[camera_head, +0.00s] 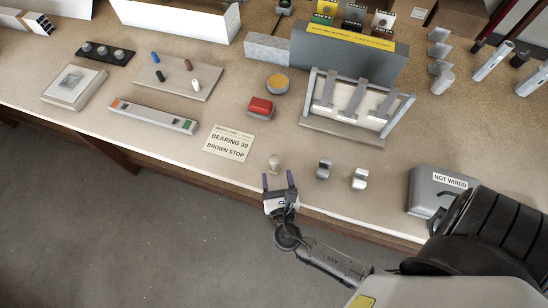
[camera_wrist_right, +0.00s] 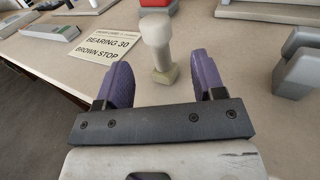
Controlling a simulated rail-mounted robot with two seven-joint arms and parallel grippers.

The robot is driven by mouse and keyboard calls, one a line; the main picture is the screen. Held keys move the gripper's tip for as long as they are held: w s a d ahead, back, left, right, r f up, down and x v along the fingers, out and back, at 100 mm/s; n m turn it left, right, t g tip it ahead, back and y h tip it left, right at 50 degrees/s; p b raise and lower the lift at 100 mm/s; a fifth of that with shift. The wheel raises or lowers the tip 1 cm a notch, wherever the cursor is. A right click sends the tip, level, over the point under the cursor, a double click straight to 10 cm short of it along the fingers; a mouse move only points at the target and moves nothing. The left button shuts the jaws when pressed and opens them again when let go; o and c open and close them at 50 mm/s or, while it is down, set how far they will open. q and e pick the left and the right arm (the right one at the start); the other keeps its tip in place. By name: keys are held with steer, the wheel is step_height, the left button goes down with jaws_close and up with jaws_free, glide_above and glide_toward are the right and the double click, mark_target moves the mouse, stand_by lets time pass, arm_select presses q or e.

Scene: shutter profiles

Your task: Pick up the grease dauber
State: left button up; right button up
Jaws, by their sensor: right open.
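The grease dauber, as I take it, is the small pale upright piece (camera_head: 274,162) near the front edge of the bench. In the right wrist view it has a rounded head, a beige stem (camera_wrist_right: 157,40) and a wider foot standing on the bench. My right gripper (camera_head: 278,177) is open, its two purple fingers pointing at the dauber from the front. In the wrist view the fingers (camera_wrist_right: 160,72) stand on either side of its lower part, with gaps and nothing gripped. My left gripper is not in view.
A card reading "BEARING 30 BROWN STOP" (camera_head: 229,144) lies left of the dauber. Two grey clips (camera_head: 323,170) (camera_head: 359,179) stand to the right. A red block (camera_head: 260,107) and a slatted frame (camera_head: 355,129) are behind. A grey "NOT WIRED" box (camera_head: 430,188) is farther right.

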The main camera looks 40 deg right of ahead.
mark_target(275, 167)
steer(key=shift+x, duration=3.5)
steer(key=shift+c, duration=0.3)
steer(key=c, duration=1)
steer(key=shift+o, duration=0.2)
steer(key=shift+r, duration=0.1)
